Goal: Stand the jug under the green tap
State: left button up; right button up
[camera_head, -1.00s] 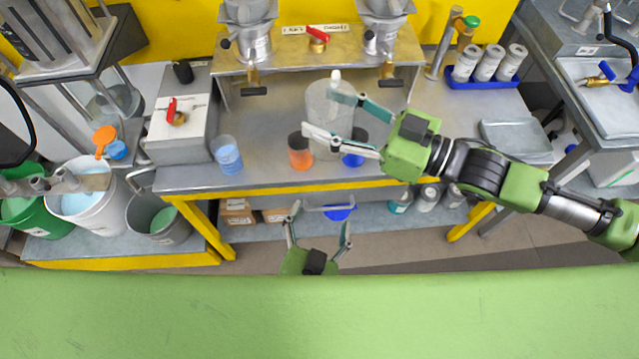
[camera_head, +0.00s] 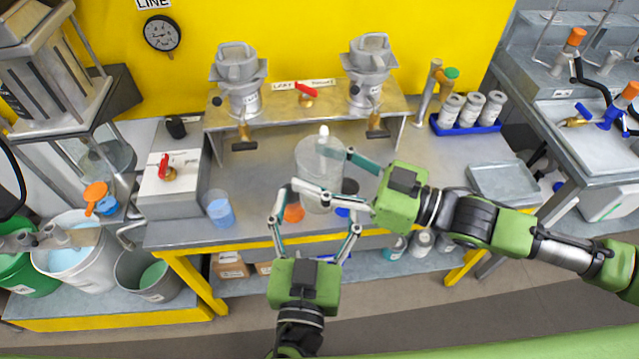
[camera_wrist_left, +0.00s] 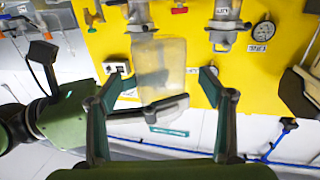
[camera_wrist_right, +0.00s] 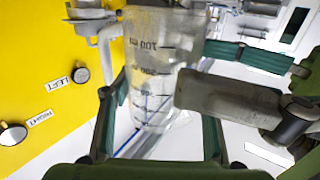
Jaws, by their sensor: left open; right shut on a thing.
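The jug (camera_head: 312,180) is clear, with measuring marks that show in the right wrist view (camera_wrist_right: 150,75). It is upright over the middle of the steel bench; I cannot tell whether its base touches. My right gripper (camera_head: 318,168) is shut on the jug from the right, one finger on each side. My left gripper (camera_head: 316,212) is open in front of the jug and empty. In the left wrist view the jug (camera_wrist_left: 162,65) shows between its spread fingers. A green knob (camera_head: 451,73), seemingly the green tap's, tops a metal post at the back right.
Two metal hoppers with spouts (camera_head: 243,100) (camera_head: 367,75) stand behind the jug. A blue cup (camera_head: 219,208) and an orange cup (camera_head: 293,212) are near the front edge. White bottles in a blue rack (camera_head: 468,115) stand right of the post. The bench right of the jug holds a shallow tray (camera_head: 502,180).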

aim_at(322, 168)
pick_arm(q)
jog(key=shift+w+d, duration=0.2)
jog(key=shift+w, duration=1.1)
jog(key=shift+w+d, duration=0.15)
jog(key=shift+w, duration=1.15)
jog(key=c, duration=1.2)
jog(key=shift+c, duration=0.2)
pick_arm(e)
jog(key=o, duration=1.2)
